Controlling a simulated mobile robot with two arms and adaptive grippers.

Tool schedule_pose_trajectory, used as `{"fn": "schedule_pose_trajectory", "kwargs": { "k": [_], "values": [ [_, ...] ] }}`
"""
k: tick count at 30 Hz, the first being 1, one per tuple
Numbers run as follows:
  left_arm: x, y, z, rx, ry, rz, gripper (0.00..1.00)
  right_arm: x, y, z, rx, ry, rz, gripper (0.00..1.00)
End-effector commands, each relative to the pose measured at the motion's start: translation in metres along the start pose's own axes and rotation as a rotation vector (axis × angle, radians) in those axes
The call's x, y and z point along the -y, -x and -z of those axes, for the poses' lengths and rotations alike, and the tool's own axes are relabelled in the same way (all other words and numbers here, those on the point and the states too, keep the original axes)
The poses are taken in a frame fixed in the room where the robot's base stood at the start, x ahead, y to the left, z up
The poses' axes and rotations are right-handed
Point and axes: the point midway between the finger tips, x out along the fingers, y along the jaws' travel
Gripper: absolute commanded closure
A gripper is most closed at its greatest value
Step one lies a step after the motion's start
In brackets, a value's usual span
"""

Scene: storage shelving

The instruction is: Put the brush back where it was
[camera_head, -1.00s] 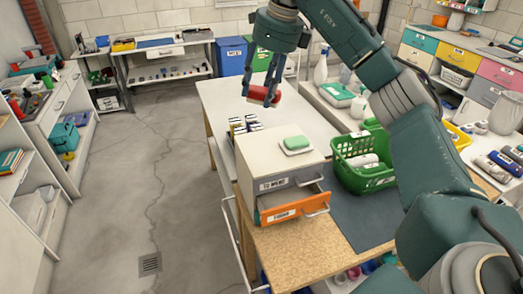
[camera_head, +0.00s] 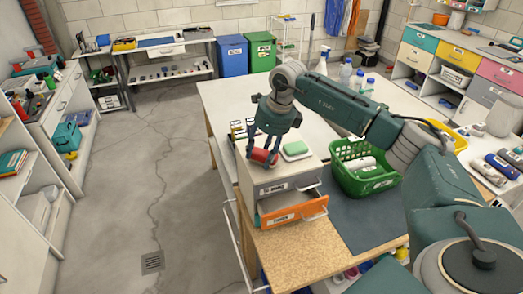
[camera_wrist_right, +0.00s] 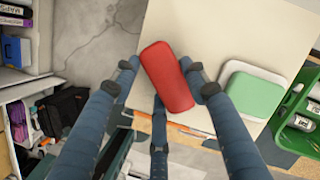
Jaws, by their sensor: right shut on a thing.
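My right gripper (camera_head: 268,150) is shut on a red, rounded block-shaped brush (camera_head: 262,157), above the left part of the drawer cabinet's top. In the right wrist view the brush (camera_wrist_right: 167,76) sits between the fingertips (camera_wrist_right: 166,80); its bristles are hidden. I cannot tell whether it touches the cabinet top. The cabinet (camera_head: 258,175) is pale, with its lower orange drawer (camera_head: 290,212) pulled open at the front. A green sponge (camera_head: 295,147) on a white dish lies to the right of the brush. My left gripper is not in view.
A green basket (camera_head: 365,180) with items stands right of the cabinet on a dark mat (camera_head: 345,215). Small striped boxes (camera_head: 237,128) stand behind the cabinet. Bottles (camera_head: 358,82) stand on the far right of the table. The table's back left (camera_head: 228,97) is clear.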

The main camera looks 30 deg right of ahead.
Motion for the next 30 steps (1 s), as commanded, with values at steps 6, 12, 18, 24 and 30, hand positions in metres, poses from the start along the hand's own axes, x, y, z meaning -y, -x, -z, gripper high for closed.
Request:
{"fn": "schedule_pose_trajectory", "kwargs": {
  "k": [6, 12, 18, 24, 30],
  "values": [
    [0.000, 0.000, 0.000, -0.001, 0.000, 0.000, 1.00, 0.000, -0.001, 0.000, 0.001, 0.000, 0.001, 0.81],
    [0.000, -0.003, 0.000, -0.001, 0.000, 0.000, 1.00, 0.000, -0.005, 0.001, 0.001, 0.000, 0.000, 0.52],
    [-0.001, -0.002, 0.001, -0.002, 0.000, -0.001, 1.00, 0.000, -0.004, 0.001, 0.000, 0.000, 0.000, 0.37],
    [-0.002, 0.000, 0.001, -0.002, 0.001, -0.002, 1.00, 0.000, -0.001, 0.000, 0.001, 0.000, 0.000, 0.37],
    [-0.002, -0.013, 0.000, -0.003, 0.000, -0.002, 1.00, 0.001, 0.020, 0.000, 0.006, 0.001, 0.003, 0.37]
  ]
}}
